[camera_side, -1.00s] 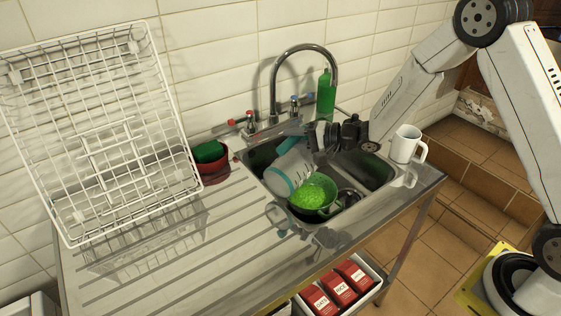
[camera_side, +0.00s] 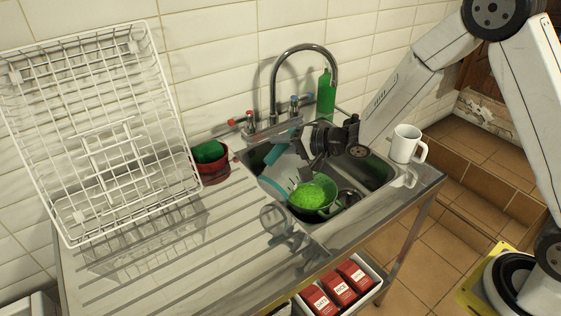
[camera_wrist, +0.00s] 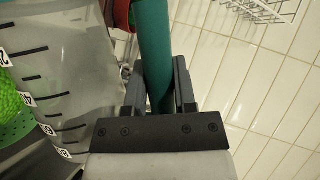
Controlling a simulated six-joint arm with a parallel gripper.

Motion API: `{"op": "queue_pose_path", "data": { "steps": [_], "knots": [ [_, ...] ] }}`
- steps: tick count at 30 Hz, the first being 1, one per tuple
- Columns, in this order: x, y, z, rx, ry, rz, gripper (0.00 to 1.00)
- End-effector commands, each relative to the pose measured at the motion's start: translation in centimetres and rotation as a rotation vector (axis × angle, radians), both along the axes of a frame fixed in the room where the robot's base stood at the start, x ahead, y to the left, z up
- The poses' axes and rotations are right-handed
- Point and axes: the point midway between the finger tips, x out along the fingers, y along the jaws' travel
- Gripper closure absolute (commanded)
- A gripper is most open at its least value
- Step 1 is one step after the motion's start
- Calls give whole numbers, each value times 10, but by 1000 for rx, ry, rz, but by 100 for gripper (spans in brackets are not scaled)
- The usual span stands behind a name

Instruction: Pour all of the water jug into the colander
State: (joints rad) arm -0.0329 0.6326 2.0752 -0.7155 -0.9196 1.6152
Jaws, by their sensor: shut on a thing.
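The water jug (camera_side: 284,170) is clear plastic with a teal handle and a teal edge. It is tilted over the sink, beside and above the left of the colander. In the wrist view its marked wall (camera_wrist: 65,75) fills the left, and the teal handle (camera_wrist: 154,40) runs between my fingers. My gripper (camera_side: 300,143) is shut on this handle; it also shows in the wrist view (camera_wrist: 158,85). The green colander (camera_side: 332,207) sits in the sink with bright green, pea-like contents (camera_side: 307,197). I cannot make out any water or a stream.
The steel sink (camera_side: 378,172) has a tall tap (camera_side: 306,47) behind it. A green bottle (camera_side: 326,95) stands at the back and a white mug (camera_side: 406,143) on the right. A red pot (camera_side: 214,170) and a white rack (camera_side: 95,130) are left. The drainboard front is clear.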

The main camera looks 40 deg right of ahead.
Motion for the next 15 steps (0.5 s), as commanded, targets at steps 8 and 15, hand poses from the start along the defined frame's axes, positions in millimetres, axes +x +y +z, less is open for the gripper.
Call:
{"op": "queue_pose_path", "data": {
  "steps": [8, 15],
  "knots": [
    [-3, 10, 7, -73, -24, 2, 100],
    [-6, 20, 9, -169, -51, 2, 100]
  ]
}}
